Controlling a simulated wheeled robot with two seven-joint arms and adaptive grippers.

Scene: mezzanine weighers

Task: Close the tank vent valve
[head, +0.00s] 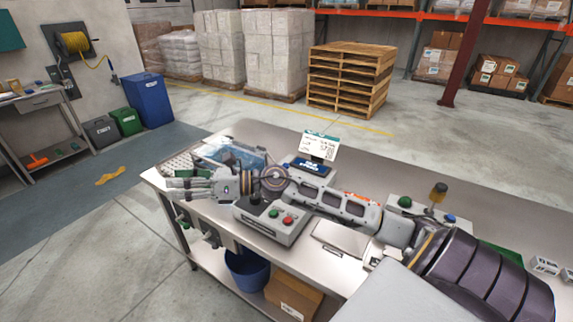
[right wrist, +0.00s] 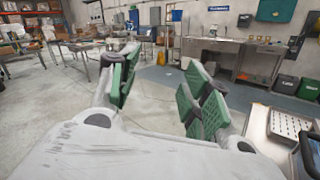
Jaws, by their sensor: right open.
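No part can be clearly made out as the tank vent valve. A shallow see-through blue-tinted container (head: 222,152) lies at the bench's far left, behind my right gripper. My right gripper (head: 188,184) reaches left across the bench and is open, with nothing between its fingers. In the right wrist view its green-padded fingers (right wrist: 158,92) stand wide apart. Two small grey fittings with green parts (head: 182,217) show at the bench's front left edge, below the gripper; what they are is unclear. My left gripper is not in view.
A blue bin (head: 246,270) and cardboard box (head: 292,293) sit below. Open floor lies to the left.

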